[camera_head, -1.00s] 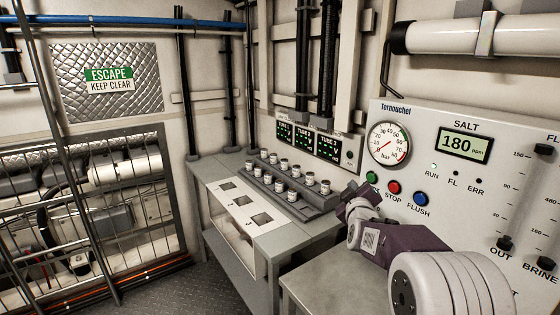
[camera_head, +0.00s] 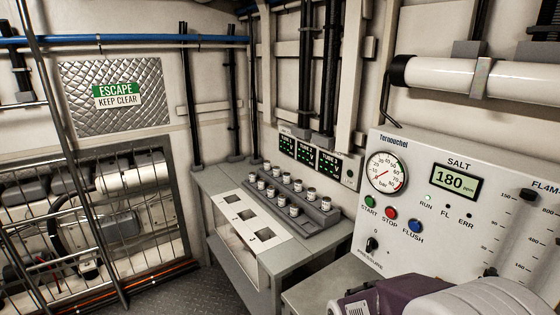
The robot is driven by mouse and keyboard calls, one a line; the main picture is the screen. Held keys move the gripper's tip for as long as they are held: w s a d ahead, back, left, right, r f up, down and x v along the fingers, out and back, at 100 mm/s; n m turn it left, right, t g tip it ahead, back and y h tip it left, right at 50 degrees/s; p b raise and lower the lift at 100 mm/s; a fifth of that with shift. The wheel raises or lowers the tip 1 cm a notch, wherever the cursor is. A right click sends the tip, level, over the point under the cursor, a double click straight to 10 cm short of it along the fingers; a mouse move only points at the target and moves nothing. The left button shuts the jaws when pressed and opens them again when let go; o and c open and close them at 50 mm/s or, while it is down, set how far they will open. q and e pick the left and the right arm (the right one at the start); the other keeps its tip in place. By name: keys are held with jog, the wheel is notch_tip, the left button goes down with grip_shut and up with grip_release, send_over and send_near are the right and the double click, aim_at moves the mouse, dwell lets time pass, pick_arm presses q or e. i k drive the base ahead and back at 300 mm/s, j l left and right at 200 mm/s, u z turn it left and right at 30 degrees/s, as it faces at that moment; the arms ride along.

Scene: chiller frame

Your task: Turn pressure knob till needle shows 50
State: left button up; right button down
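The pressure knob (camera_head: 371,244) is a small black knob with a PRESSURE label at the lower left of the white panel (camera_head: 440,240). It is in plain sight, with nothing touching it. The round gauge (camera_head: 387,172), marked in bar, sits above it near the panel's upper left corner. Its needle is thin and red; its exact reading is too small to tell. One of my arms, purple and pale grey, comes in at the bottom right, below the panel's front. Its gripper is beyond the bottom edge. My other gripper is not in view.
Green start (camera_head: 370,201), red stop (camera_head: 391,213) and blue flush (camera_head: 415,226) buttons sit between gauge and knob. A salt display (camera_head: 457,182) reads 180. A table (camera_head: 212,180) at left holds a rack of small jars (camera_head: 294,210).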

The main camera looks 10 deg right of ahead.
aim_at(372, 244)
jog(key=z, duration=1.7)
